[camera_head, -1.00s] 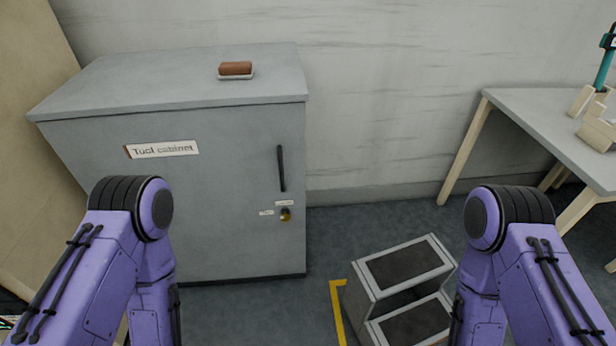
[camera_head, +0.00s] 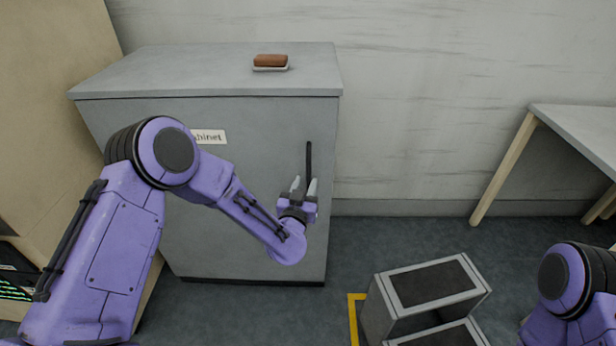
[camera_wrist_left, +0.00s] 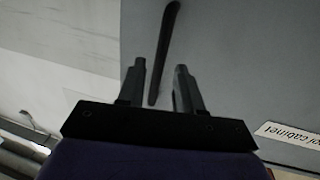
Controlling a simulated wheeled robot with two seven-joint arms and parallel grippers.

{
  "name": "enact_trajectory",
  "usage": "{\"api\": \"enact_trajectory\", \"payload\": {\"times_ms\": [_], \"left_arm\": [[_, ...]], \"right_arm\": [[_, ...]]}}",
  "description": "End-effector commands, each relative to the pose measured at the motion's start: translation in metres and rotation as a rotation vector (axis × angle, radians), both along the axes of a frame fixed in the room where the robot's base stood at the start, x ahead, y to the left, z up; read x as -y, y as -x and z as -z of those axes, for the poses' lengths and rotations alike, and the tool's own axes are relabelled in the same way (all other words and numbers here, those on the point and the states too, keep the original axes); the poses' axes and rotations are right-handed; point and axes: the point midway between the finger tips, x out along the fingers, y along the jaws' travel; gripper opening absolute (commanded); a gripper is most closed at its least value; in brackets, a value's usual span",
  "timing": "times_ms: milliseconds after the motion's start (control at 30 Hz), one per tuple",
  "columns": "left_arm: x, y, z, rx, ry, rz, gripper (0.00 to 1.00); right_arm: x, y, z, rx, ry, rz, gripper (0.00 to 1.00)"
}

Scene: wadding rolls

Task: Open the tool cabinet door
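The grey tool cabinet (camera_head: 245,215) stands against the wall with its door closed. Its black vertical bar handle (camera_head: 309,160) is near the door's right edge. My left gripper (camera_head: 304,184) is in front of the door at the handle's lower end. In the left wrist view, the open fingers of my left gripper (camera_wrist_left: 161,80) point at the handle (camera_wrist_left: 165,50), whose lower end lies between the fingertips. Contact cannot be told. The label (camera_head: 210,136) is partly hidden by my left arm. The lock below the handle is hidden. My right gripper is out of view.
A grey step stool (camera_head: 378,318) stands on the floor right of the cabinet, beside a yellow floor line (camera_head: 353,318). A table (camera_head: 579,128) stands at the right. Floor between stool and wall is clear.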

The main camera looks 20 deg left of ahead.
Motion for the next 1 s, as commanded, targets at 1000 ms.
{"api": "enact_trajectory", "payload": {"times_ms": [1000], "left_arm": [[0.003, -0.042, 0.002, -0.004, -0.001, 0.024, 0.0]], "right_arm": [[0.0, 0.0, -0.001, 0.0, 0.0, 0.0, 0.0]]}}
